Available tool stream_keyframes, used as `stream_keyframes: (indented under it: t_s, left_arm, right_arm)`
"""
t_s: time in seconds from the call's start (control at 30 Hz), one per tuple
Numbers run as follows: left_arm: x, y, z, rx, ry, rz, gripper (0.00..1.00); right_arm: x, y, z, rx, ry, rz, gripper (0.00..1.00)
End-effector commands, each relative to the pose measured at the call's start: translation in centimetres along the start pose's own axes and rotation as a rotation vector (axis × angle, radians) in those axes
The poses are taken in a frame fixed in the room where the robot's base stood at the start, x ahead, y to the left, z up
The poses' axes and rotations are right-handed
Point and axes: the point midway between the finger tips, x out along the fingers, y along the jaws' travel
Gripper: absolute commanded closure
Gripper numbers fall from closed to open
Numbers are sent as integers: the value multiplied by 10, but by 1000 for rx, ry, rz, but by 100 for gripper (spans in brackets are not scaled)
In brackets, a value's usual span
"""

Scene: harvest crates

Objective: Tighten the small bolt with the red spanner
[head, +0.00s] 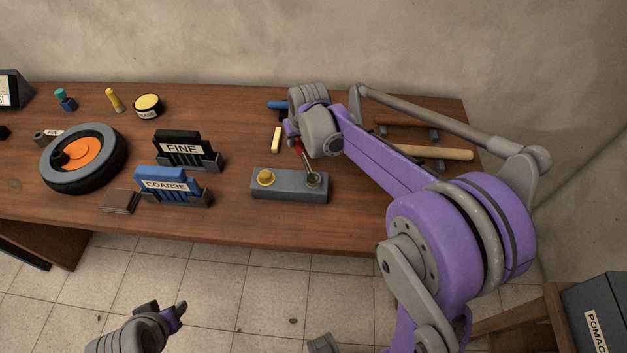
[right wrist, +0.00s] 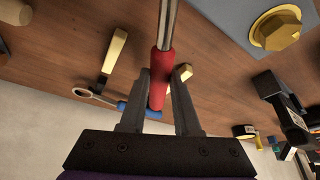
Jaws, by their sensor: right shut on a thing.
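The red spanner (head: 302,151) is in my right gripper (head: 297,138), whose fingers are mostly hidden behind its wrist in the head view. In the right wrist view the right gripper (right wrist: 164,95) is shut on the red handle (right wrist: 161,78), and the metal shaft runs up out of the picture. The spanner's ring end (head: 313,179) sits at the right part of a grey block (head: 289,191), where it hides the small bolt. A larger yellow bolt (head: 266,177) stands on the block's left. My left gripper (head: 165,310) is low over the floor, its finger gap unclear.
A blue-handled spanner (head: 277,104) and a pale yellow stick (head: 277,139) lie behind the block. FINE (head: 181,146) and COARSE (head: 166,184) holders and a wheel (head: 84,158) stand to the left. Wooden-handled tools (head: 440,153) lie to the right. The table is clear between block and holders.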

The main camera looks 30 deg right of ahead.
Motion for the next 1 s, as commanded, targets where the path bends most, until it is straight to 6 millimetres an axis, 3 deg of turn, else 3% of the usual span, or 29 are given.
stream_keyframes:
  t_s: [1.0]
  left_arm:
    - [0,0,0,0,0,0,50]
  right_arm:
    - [-2,33,5,260,-1,117,100]
